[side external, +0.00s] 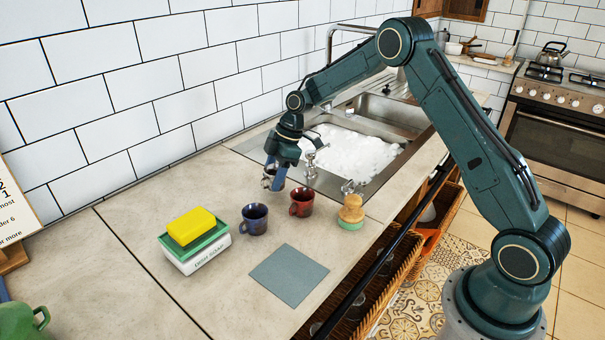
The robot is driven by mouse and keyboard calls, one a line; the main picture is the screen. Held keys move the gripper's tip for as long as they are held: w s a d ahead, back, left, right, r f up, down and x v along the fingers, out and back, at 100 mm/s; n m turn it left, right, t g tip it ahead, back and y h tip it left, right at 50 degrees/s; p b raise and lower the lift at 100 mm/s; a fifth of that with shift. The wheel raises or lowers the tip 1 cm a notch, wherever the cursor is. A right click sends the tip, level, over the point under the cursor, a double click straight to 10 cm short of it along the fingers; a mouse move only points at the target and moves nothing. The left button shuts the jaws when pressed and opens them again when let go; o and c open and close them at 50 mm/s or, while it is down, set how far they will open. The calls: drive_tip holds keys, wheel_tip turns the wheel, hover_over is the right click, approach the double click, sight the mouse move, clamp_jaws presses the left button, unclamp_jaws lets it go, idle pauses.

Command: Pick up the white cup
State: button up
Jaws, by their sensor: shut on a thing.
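The white cup (267,184) is small and partly hidden by my gripper (276,178), at the back of the counter by the sink's left end. My gripper points down and is shut on the cup. I cannot tell whether the cup touches the counter. A dark blue cup (254,219) stands just in front of it, and a red-brown cup (301,203) stands to its right.
A white and green box with a yellow sponge (191,225) stands at left. A grey mat (289,275) lies in front. A wooden-handled brush (351,212) stands at right, near the foam-filled sink (352,152). The tiled wall (130,90) is behind.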

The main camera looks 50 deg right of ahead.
wheel_tip(320, 180, up, 18)
drive_tip(key=shift+f, duration=0.2)
drive_tip(key=shift+d, duration=0.1)
idle(0.9)
drive_tip(key=d+f+m, duration=0.1)
drive_tip(key=d+f, duration=0.1)
drive_tip(key=d, duration=0.2)
drive_tip(key=d+f+m, duration=0.1)
drive_tip(key=d+f, duration=0.1)
drive_tip(key=d, duration=0.3)
drive_tip(key=s+d+f+m+t, duration=0.1)
drive_tip(key=d+f, duration=0.1)
drive_tip(key=d, duration=0.3)
drive_tip(key=shift+f, duration=0.35)
drive_tip(key=s+d+f+m, duration=0.1)
drive_tip(key=s+d+f, duration=0.1)
drive_tip(key=d, duration=0.4)
drive_tip(key=s+d+f+m+h, duration=0.1)
drive_tip(key=s+d+f, duration=0.1)
drive_tip(key=d+f, duration=0.2)
drive_tip(key=shift+s+d+m+t, duration=0.3)
drive_tip(key=shift+d+m+t, duration=0.1)
drive_tip(key=shift+d, duration=0.55)
drive_tip(key=shift+f, duration=0.2)
wheel_tip(320, 180, down, 15)
drive_tip(key=shift+f, duration=0.1)
drive_tip(key=shift+w+d, duration=0.25)
drive_tip(key=shift+w, duration=0.3)
